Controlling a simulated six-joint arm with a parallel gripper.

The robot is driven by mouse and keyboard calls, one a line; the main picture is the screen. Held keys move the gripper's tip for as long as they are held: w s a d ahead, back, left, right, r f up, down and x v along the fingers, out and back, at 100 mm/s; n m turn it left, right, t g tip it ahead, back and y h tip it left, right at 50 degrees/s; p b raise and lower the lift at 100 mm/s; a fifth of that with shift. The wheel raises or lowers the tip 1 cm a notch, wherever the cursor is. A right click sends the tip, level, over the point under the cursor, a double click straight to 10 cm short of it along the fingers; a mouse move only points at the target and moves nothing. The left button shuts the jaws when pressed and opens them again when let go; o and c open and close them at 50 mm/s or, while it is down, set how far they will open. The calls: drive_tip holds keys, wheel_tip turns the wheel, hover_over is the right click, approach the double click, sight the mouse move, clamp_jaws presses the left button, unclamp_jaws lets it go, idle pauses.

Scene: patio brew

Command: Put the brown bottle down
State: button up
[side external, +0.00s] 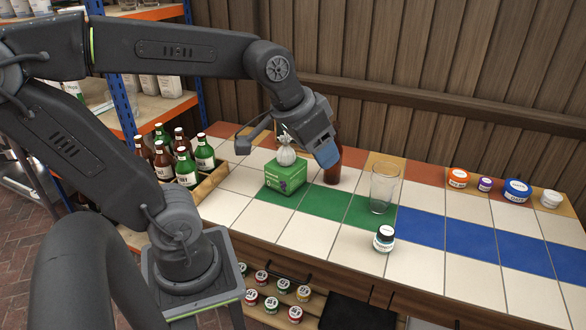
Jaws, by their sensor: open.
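The brown bottle (333,170) stands upright on the tiled counter (322,237), near its back edge. It is behind and to the right of a green box and to the left of a clear glass. My gripper (328,155) is at the bottle's upper part, and its blue-grey body covers part of the bottle. The gripper is open. The fingers are mostly hidden, so I cannot tell whether they touch the bottle.
The green box (287,185) has a tied white bag (286,157) on top. The clear glass (384,188) and a small jar (384,238) stand to the right. A wooden crate (212,182) holds several bottles. Several lidded jars (516,190) line the back right. The front right tiles are clear.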

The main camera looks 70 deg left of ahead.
drive_tip(key=s+d+f+m, duration=0.1)
drive_tip(key=s+d+f, duration=0.1)
drive_tip(key=s, duration=0.3)
drive_tip(key=shift+s+d, duration=0.3)
drive_tip(key=shift+d, duration=0.05)
